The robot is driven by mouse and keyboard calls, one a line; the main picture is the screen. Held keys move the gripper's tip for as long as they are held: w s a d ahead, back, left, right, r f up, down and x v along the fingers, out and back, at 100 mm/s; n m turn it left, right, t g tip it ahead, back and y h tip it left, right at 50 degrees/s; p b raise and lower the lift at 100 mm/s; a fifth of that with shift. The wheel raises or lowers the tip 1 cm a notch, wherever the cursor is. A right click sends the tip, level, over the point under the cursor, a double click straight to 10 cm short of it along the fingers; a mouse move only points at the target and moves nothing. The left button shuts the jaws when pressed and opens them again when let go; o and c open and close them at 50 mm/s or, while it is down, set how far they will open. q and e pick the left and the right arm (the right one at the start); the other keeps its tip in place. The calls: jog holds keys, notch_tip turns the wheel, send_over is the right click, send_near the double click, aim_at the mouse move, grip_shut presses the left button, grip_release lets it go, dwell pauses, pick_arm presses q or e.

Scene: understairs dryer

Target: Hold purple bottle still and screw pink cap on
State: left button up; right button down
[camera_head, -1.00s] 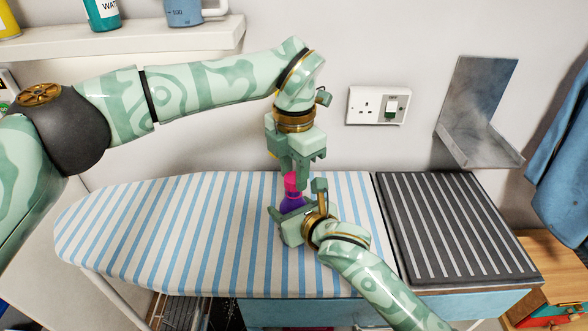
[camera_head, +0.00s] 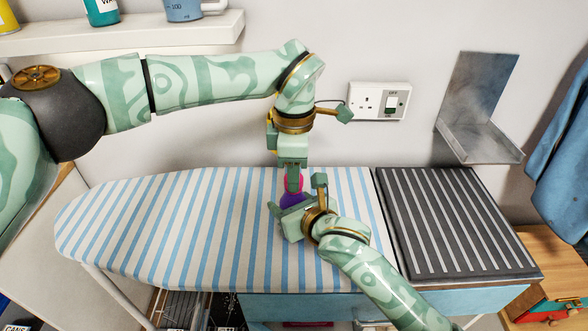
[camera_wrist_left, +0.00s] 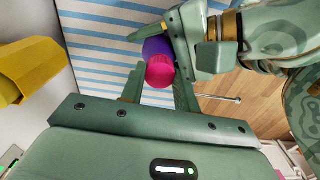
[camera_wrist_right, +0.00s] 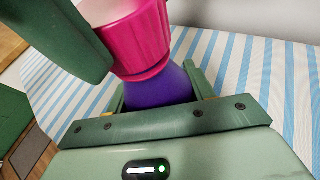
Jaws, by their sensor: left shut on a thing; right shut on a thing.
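The pink cap (camera_head: 293,183) sits on top of the purple bottle (camera_head: 291,202), over the striped ironing board. My left gripper (camera_head: 293,187) points straight down from above and is shut on the cap. In the left wrist view the ribbed cap (camera_wrist_left: 160,72) lies between its fingers, with the purple bottle (camera_wrist_left: 156,47) beyond. My right gripper (camera_head: 297,203) comes from the front right and is shut around the bottle body. The right wrist view shows the bottle (camera_wrist_right: 160,88) between its fingers and the cap (camera_wrist_right: 137,38) above. The thread is hidden.
The striped ironing board (camera_head: 170,230) is clear to the left. A dark ribbed mat (camera_head: 450,225) lies to the right. A wall socket (camera_head: 378,101), a metal bracket (camera_head: 480,120) and a shelf (camera_head: 120,35) are on the wall behind.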

pick_arm(q)
jog(key=m, duration=0.6)
jog(key=shift+m, duration=0.3)
jog(key=m, duration=1.4)
jog(key=shift+a+m, duration=0.1)
jog(key=shift+m, duration=0.2)
jog(key=o, duration=0.9)
jog(key=shift+o, duration=0.2)
jog(key=shift+r, duration=0.1)
